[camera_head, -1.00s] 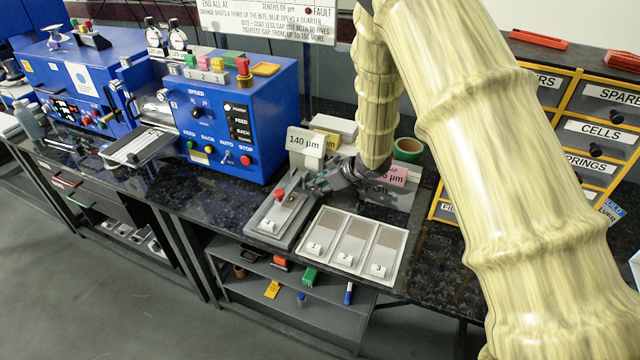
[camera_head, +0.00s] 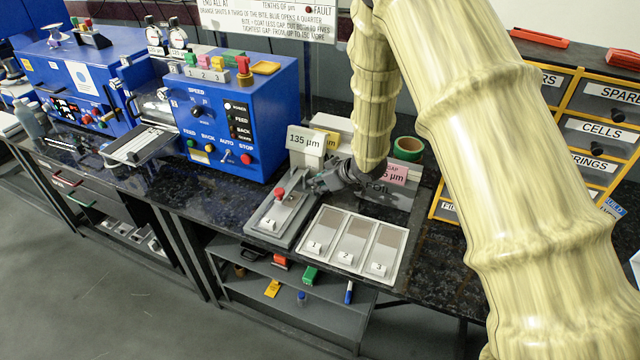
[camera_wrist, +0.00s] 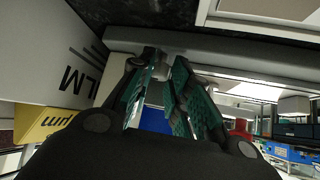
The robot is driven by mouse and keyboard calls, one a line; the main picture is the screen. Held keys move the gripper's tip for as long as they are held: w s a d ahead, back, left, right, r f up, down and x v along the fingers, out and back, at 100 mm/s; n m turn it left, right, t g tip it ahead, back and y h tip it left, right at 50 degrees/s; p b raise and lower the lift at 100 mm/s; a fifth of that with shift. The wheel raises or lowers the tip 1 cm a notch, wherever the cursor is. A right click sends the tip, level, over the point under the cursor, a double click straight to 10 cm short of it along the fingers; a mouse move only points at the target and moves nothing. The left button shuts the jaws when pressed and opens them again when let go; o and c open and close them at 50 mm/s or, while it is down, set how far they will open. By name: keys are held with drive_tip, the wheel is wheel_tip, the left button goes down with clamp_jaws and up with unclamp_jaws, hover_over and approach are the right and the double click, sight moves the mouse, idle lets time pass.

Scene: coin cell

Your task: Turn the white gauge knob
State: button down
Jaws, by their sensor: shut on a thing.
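My gripper (camera_head: 325,182) reaches down to the left from the arm, beside the grey gauge device (camera_head: 300,232). In the wrist view, its teal-padded fingers (camera_wrist: 164,66) are shut on a small pale knob (camera_wrist: 161,73), mostly hidden between the fingertips. The knob cannot be made out in the head view, where the gripper covers it. The white display card (camera_head: 303,140) behind the gripper reads 135 µm. A red knob (camera_head: 279,192) stands on the left of the grey device; a red part also shows in the wrist view (camera_wrist: 241,126).
A white tray with three numbered plates (camera_head: 398,268) lies in front right of the gripper. A blue machine (camera_head: 240,130) stands to the left. A green tape roll (camera_head: 408,149) and pink label (camera_head: 394,175) are close on the right.

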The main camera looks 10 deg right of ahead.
drive_tip(key=c, duration=1.6)
unclamp_jaws()
drive_tip(key=shift+d+r, duration=0.1)
drive_tip(key=v, duration=1.2)
